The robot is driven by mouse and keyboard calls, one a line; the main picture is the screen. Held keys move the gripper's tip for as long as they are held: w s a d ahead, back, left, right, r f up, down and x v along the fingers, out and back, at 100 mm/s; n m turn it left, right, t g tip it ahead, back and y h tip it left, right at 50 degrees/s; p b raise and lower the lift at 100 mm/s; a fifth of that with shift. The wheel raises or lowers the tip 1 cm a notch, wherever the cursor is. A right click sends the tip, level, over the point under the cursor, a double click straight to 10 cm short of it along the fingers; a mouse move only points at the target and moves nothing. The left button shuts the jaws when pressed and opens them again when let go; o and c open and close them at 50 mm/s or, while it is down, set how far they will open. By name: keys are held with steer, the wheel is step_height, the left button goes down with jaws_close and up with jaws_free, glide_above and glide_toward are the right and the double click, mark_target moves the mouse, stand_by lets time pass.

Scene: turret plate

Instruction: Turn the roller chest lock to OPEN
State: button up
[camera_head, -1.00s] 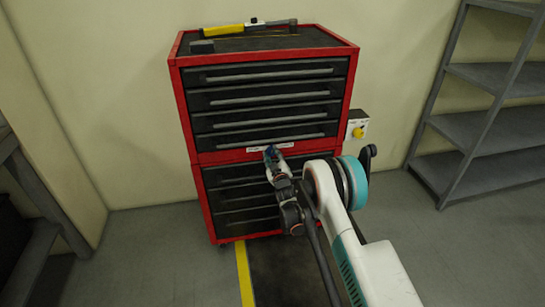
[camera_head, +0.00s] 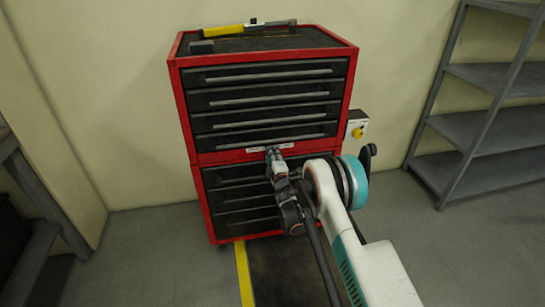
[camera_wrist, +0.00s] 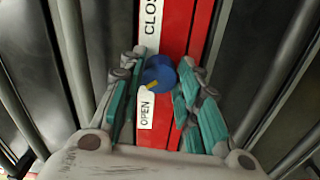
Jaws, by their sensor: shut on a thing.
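The roller chest (camera_head: 182,110) is red with dark drawers. Its lock is a blue knob (camera_wrist: 160,73) on the red band between the upper and lower drawers. A white label beside it reads OPEN (camera_wrist: 146,110), and another, partly cut off, reads CLOS (camera_wrist: 152,22). A yellow mark on the knob points toward the OPEN label. My gripper (camera_wrist: 163,68) is shut on the knob, with a teal-padded finger on each side. In the head view my gripper (camera_head: 273,154) is at the red band and mostly hides the knob.
A yellow and black tool (camera_head: 248,27) and a small dark block (camera_head: 202,46) lie on the chest top. Grey shelves (camera_head: 485,130) stand farther right. The floor between is clear.

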steer(key=shift+n, duration=0.7)
steer(key=o, duration=1.1)
steer(key=shift+a, duration=0.1)
steer(key=shift+c, duration=0.2)
steer(key=shift+s, duration=0.15)
steer(key=v, duration=0.7)
steer(key=shift+s, duration=0.15)
